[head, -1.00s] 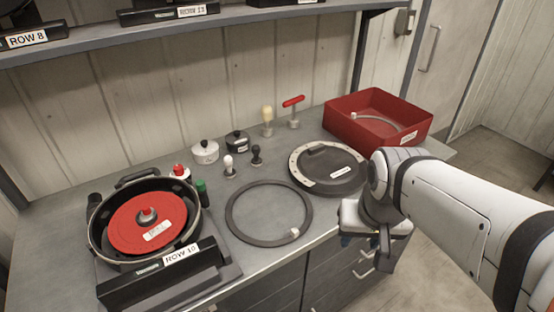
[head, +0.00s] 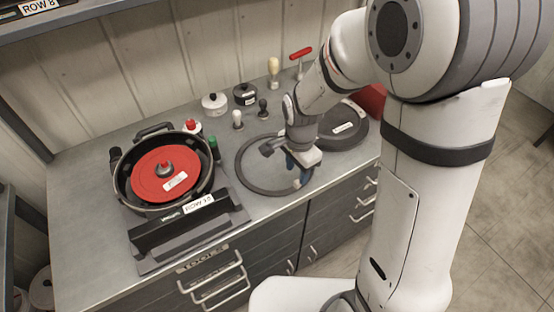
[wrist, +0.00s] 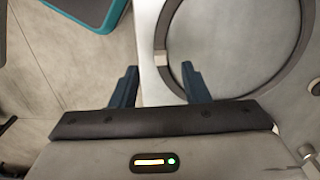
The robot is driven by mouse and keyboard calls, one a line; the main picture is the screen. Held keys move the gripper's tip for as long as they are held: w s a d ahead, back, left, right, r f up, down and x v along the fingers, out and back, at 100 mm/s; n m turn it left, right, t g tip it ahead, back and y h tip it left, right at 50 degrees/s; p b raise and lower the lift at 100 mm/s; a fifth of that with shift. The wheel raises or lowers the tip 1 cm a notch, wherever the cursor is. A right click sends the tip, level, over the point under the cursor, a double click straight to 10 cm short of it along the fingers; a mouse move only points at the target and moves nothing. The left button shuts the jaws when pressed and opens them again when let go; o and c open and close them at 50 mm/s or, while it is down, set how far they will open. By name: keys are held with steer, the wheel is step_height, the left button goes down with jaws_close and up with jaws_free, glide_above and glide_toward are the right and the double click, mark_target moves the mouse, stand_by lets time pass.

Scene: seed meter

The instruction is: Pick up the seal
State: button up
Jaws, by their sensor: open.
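The seal, a dark grey ring (head: 241,176) with a small pale tab, lies flat on the counter in the head view. My gripper (head: 297,174) is open and empty, pointing down at the ring's right side. In the wrist view my gripper (wrist: 159,84) has its two blue fingers spread. The ring (wrist: 176,75) passes between and beyond the fingertips, close to the right finger, and its pale tab (wrist: 161,58) shows between them. I cannot tell how high the fingers are above it. In the head view my gripper hides part of the ring's right side.
A black pot (head: 121,180) with a red disc (head: 150,190) stands left, behind a ROW 10 holder (head: 180,223). A dark round lid (head: 345,135) is behind my gripper. Small knobs and canisters (head: 214,103) stand behind the ring. The red bin (head: 374,100) is mostly hidden.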

mark_target(298, 182)
steer(key=shift+w+d+f+p, duration=0.15)
steer(key=shift+f+p, duration=0.2)
steer(key=shift+f, duration=1)
steer(key=shift+w+d+f+p, duration=0.1)
steer(key=shift+f+p, duration=0.25)
steer(key=shift+f, duration=1)
steer(key=shift+c, duration=0.4)
jaws_close()
